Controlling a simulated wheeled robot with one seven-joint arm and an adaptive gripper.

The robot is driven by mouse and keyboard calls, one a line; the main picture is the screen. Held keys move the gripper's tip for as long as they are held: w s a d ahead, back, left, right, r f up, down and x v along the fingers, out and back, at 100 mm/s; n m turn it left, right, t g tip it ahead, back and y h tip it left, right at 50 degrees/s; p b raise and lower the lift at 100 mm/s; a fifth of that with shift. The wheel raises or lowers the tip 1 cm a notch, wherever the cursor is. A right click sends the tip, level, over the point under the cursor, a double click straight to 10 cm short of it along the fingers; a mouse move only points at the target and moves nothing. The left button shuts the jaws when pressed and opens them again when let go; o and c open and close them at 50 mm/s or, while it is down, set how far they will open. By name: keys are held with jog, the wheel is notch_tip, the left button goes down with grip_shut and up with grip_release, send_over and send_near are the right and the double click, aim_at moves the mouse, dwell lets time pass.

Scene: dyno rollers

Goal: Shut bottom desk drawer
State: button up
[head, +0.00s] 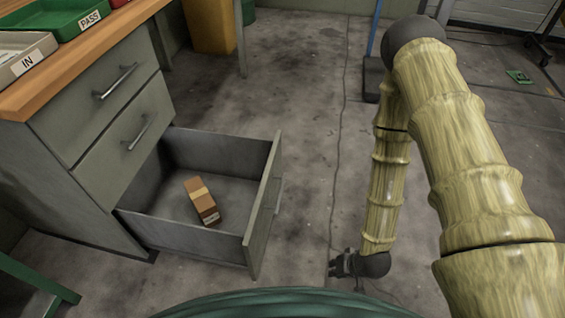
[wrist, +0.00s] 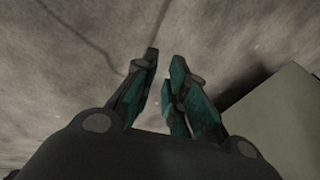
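The bottom desk drawer (head: 190,235) is grey and pulled far out of the desk in the head view. Its front panel (head: 264,208) faces right, with a handle on the outer side. A small brown box (head: 202,201) with a paler band lies inside it. My gripper (head: 334,268) is low over the floor to the right of the drawer front, apart from it. In the wrist view my gripper's fingers (wrist: 162,62) are a little apart with nothing between them. A grey-green panel (wrist: 280,120), likely the drawer front, shows at the right of that view.
The desk (head: 85,115) has two upper drawers, both shut, and trays on its wooden top, including a green one (head: 62,17). A yellow bin (head: 209,25) stands at the back. A green bar (head: 38,280) is at lower left.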

jog(key=w+a+r+t+y, duration=0.1)
jog(key=w, duration=0.3)
jog(key=w+a+r+m+t+y, duration=0.1)
jog(key=w, duration=0.3)
jog(key=w+a+r+t+y, duration=0.1)
jog(key=w, duration=0.3)
jog(key=shift+w+r+m, duration=0.1)
jog(key=shift+w+m, duration=0.15)
jog(key=shift+m, duration=0.05)
grip_shut()
jog(key=g+y+p, duration=0.1)
jog(key=y+p, duration=0.1)
jog(key=y, duration=1)
send_near(276, 153)
jog(key=b+x, duration=0.1)
jog(key=b, duration=0.1)
jog(key=b+x, duration=0.4)
jog(key=shift+w+a+f, duration=0.1)
jog(key=shift+f, duration=0.2)
jog(key=shift+b+x, duration=0.5)
jog(key=shift+x, duration=0.4)
jog(key=shift+r, duration=0.2)
